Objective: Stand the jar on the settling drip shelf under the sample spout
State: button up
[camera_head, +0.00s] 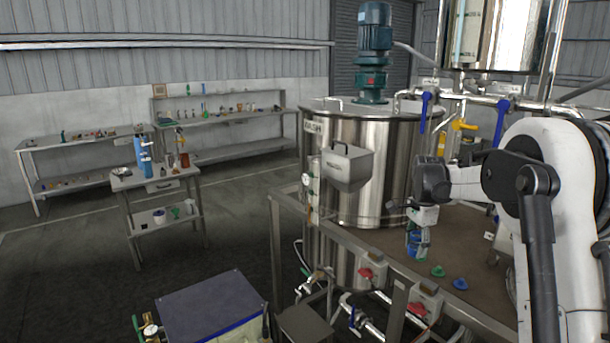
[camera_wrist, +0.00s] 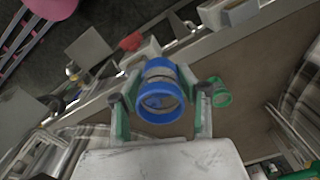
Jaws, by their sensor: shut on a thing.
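The jar (camera_head: 415,243) has blue bands and hangs upright below my gripper (camera_head: 418,222), beside the steel tank and over the brown deck. In the wrist view the jar (camera_wrist: 160,93) shows a blue rim facing the camera, with my gripper's (camera_wrist: 161,112) two green-padded fingers closed on its sides.
A green cap (camera_head: 437,271) and a blue cap (camera_head: 460,283) lie on the deck (camera_head: 470,240). Red-handled valves (camera_head: 366,274) and pipes crowd the deck's front edge. A dark-topped box (camera_head: 210,305) stands at front left. The tank (camera_head: 385,170) rises behind the jar.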

jog(key=s+a+f+n+b, duration=0.3)
jog(key=s+a+f+n, duration=0.1)
jog(key=f, duration=0.5)
jog(key=s+a+f+n+b, duration=0.4)
jog(key=s+f+n, duration=0.2)
jog(key=s+f, duration=0.3)
jog(key=s+a+f+n+b, duration=0.4)
jog(key=s+f, duration=0.3)
jog(key=f, duration=0.4)
jog(key=shift+s+a+n, duration=0.15)
jog(key=shift+a+n, duration=0.05)
jog(key=shift+n, duration=0.3)
jog(key=shift+f, duration=0.15)
